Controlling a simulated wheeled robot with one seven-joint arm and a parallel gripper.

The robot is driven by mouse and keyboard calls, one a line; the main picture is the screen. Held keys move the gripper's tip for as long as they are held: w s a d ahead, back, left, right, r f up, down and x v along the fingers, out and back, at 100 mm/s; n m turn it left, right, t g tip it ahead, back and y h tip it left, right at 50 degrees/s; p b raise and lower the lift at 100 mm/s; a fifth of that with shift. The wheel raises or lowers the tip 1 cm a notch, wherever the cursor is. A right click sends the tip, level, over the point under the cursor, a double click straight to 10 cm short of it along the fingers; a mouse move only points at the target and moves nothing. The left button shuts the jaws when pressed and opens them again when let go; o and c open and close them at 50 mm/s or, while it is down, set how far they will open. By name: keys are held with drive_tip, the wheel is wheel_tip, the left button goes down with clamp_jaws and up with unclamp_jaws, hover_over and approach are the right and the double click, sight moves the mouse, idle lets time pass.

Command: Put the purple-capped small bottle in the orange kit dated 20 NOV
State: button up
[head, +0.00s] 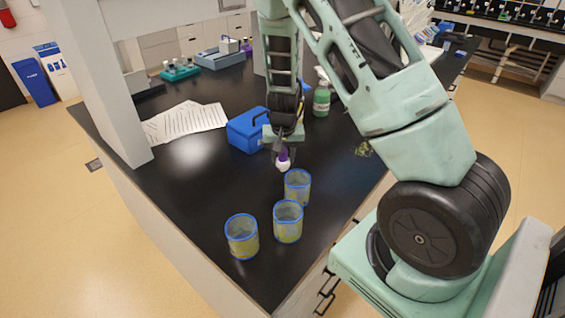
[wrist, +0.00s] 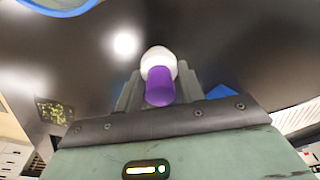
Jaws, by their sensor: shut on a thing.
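My gripper (head: 283,150) is shut on the small bottle (head: 283,164), which has a white body and a purple cap. It holds the bottle above the black bench, just behind the nearest cups. In the wrist view the bottle (wrist: 158,62) sits between the fingers, purple cap towards the camera and white body beyond it. No orange kit shows in either view. A blue case (head: 247,131) with a handle lies on the bench behind and left of my gripper; no date can be read on it.
Blue-rimmed cups stand on the bench in front: one at left (head: 242,238), one in the middle (head: 288,222), one behind (head: 297,187), close to the bottle. A green bottle (head: 321,100), papers (head: 186,121) and a teal rack (head: 180,71) are farther back. The left front is bare.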

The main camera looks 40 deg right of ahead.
sight(283, 160)
drive_tip(key=shift+f, duration=1.55)
drive_tip(key=shift+f, duration=0.1)
drive_tip(key=o, duration=1)
drive_tip(key=shift+c, duration=0.2)
